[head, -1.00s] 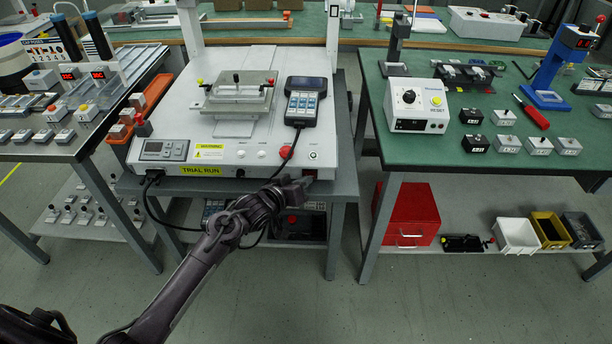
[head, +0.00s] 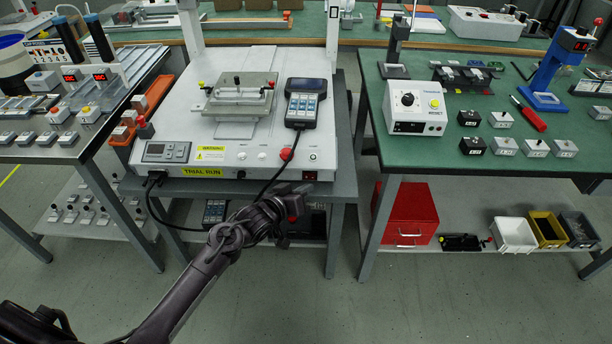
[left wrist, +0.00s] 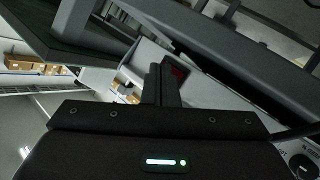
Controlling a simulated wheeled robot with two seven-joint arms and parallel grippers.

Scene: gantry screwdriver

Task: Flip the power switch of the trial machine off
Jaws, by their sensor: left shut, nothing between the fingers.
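The trial machine (head: 260,165) is a white benchtop unit with a yellow TRIAL RUN label (head: 202,171) on its front. A small red power switch (head: 310,176) sits at the right end of that front face. It also shows as a dark red patch in the left wrist view (left wrist: 177,72), just beyond the fingers. My left gripper (head: 300,190) is just below and in front of the switch in the head view, with its fingers together and nothing held. In the left wrist view the fingers (left wrist: 162,84) point toward the machine's front. Whether the switch is on or off is too small to tell. My right gripper is not in view.
A red knob (head: 286,154) and a handheld pendant (head: 304,103) are on the machine, with a black cable looping below its front. The machine stands on a grey table (head: 345,180). A green bench (head: 465,160) stands to the right, with a floor gap between.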

